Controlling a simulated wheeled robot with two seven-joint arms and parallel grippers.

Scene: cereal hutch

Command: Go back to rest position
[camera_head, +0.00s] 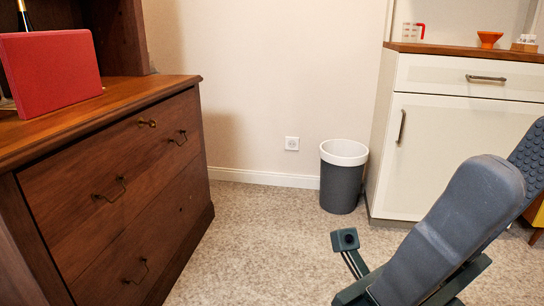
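My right arm comes in from the right edge with a large blue-grey link. At its lower end is a dark green part, seemingly of my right gripper (350,255), low over the carpet and apart from the furniture. The link hides much of it, so I cannot tell whether it is open or shut. I see nothing held there. My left arm and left gripper are not in view.
A brown wooden hutch (120,185) with a red box (52,72) on top stands at left. A grey bin (341,185) stands by a white cabinet (450,135), topped by an orange funnel-shaped item (489,39). Carpet between is clear.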

